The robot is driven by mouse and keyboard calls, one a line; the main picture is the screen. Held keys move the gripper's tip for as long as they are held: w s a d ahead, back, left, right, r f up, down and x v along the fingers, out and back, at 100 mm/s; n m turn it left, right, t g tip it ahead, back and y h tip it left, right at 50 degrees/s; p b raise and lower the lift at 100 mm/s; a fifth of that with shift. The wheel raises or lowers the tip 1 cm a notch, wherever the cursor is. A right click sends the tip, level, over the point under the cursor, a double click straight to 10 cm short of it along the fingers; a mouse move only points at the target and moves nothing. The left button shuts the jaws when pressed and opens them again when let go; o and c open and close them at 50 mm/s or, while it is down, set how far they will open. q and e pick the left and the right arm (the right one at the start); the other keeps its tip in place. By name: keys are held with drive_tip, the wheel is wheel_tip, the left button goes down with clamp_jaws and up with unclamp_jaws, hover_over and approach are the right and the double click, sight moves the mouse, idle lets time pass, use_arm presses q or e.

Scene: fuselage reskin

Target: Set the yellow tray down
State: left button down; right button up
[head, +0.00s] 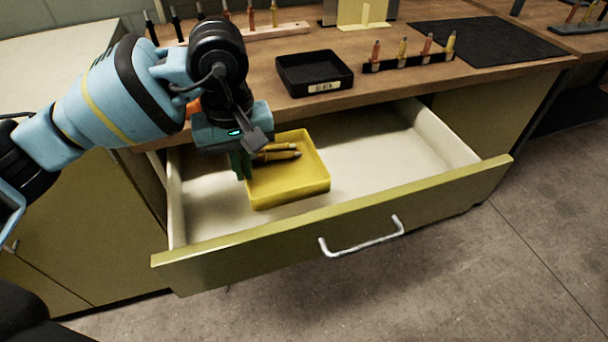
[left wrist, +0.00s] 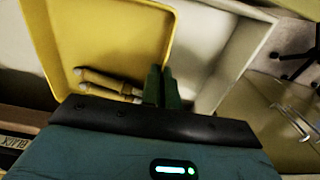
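The yellow tray (head: 290,186) is inside the outline of the open drawer, toward its left end. It holds a couple of yellowish pin-like pieces (head: 278,154). My left gripper (head: 241,166) is at the tray's left side, its green fingers pointing down. In the left wrist view the fingers (left wrist: 162,84) are close together with the wall of the tray (left wrist: 110,35) between them, so the gripper is shut on that wall. Whether the tray's underside touches the drawer floor cannot be told. My right gripper is not in view.
The open drawer (head: 345,235) has a pale floor, bare to the right of the tray. On the wooden bench above stand a black tray (head: 314,75) with a label, a black rack (head: 408,62) of coloured pins and a dark mat (head: 487,41).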

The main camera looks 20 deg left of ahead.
use_arm(q)
drive_tip(key=shift+f+b, duration=0.5)
drive_tip(key=shift+f, duration=4.5)
drive_tip(key=shift+f, duration=0.15)
drive_tip(key=c, duration=1.7)
unclamp_jaws()
wheel_tip(320, 180, up, 12)
drive_tip(key=shift+r+p, duration=0.15)
drive_tip(key=shift+p, duration=0.4)
